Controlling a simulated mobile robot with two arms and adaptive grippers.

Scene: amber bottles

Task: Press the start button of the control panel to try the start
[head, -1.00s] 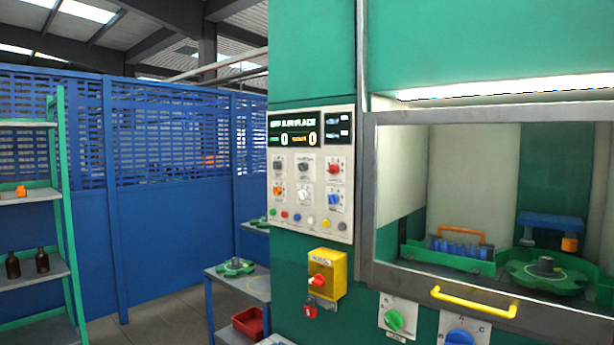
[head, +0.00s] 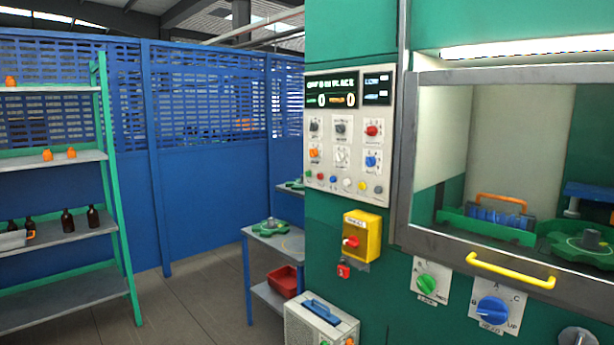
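The control panel (head: 345,140) is a pale plate on the green machine, near the middle of the head view. It has a dark display at the top and several coloured knobs below. A row of small buttons runs along its bottom; the leftmost is a green button (head: 309,174), with a red one beside it. The labels are too small to read, so I cannot tell which one is the start button. Neither of my grippers is in view.
Below the panel is a yellow switch box (head: 361,237) with a red knob. A closed window with a yellow handle (head: 510,270) is on the right. A grey case (head: 321,322) stands low in front. A shelf (head: 60,240) with bottles is at the left. Floor between is clear.

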